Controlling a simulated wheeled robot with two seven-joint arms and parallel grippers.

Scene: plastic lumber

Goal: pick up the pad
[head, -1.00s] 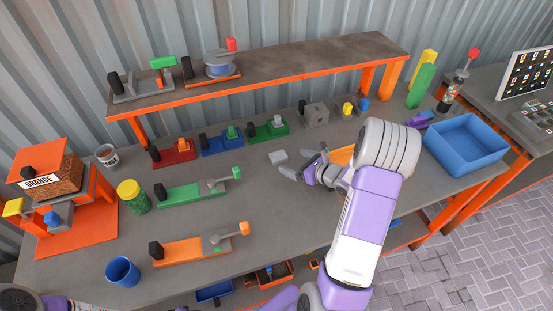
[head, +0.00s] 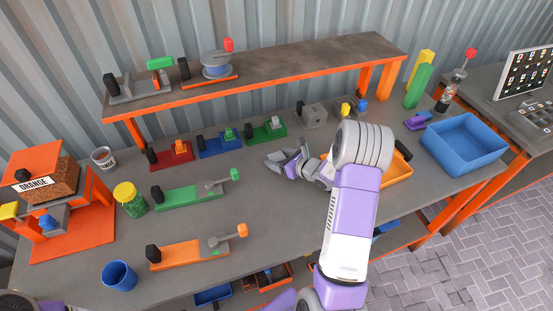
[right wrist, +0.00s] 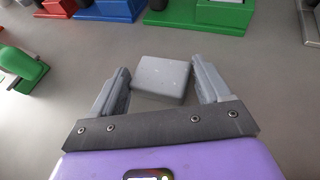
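The pad is a small light grey block (right wrist: 161,79) lying flat on the grey workbench in the right wrist view. My right gripper (right wrist: 163,82) is open, with one finger on each side of the pad. A gap shows between the pad and the right finger; the left finger is very near the pad's left edge. In the head view my right gripper (head: 284,156) is low over the middle of the bench, and the pad is hidden there or too small to tell. Only a bit of my left arm shows at the bottom left of the head view; its gripper is out of sight.
Red (head: 170,154), blue (head: 220,143) and green (head: 267,132) clamp fixtures stand just behind the gripper. A longer green fixture (head: 190,197) lies to its left. An orange tray (head: 397,172) and a blue bin (head: 464,144) are on the right. The bench front centre is clear.

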